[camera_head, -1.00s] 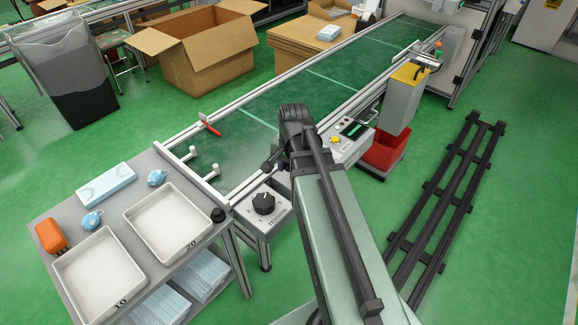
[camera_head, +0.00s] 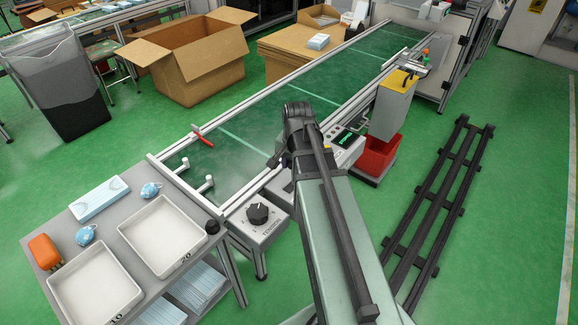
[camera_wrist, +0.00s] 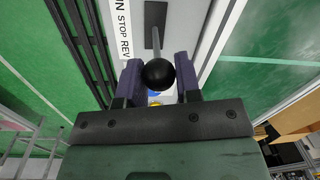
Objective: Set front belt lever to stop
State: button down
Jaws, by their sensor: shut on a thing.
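The front belt lever has a round black knob (camera_wrist: 158,74) on a thin grey stem, seen in the wrist view. The stem rises from a dark slot plate (camera_wrist: 155,12) on a light panel. A white label (camera_wrist: 123,30) beside it reads "STOP" and "REV", with a cut-off word ending in "N" above. My gripper (camera_wrist: 159,80) is shut on the lever, a purple-grey finger on each side of the knob. Which label the lever stands at is not clear from this angle. In the head view, my arm hides the lever and the fingertips.
The green conveyor belt (camera_head: 262,112) runs behind my arm. A red bin (camera_head: 377,156) stands right. A table with white trays (camera_head: 160,236) is at left.

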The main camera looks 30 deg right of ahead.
jog(key=shift+d, duration=0.25)
jog(key=c, duration=0.8)
grip_release()
jog(key=r+p, duration=1)
jog(key=shift+s+d+r+p, duration=0.2)
jog(key=shift+s+r+p, duration=0.1)
jog(key=shift+r+p, duration=0.1)
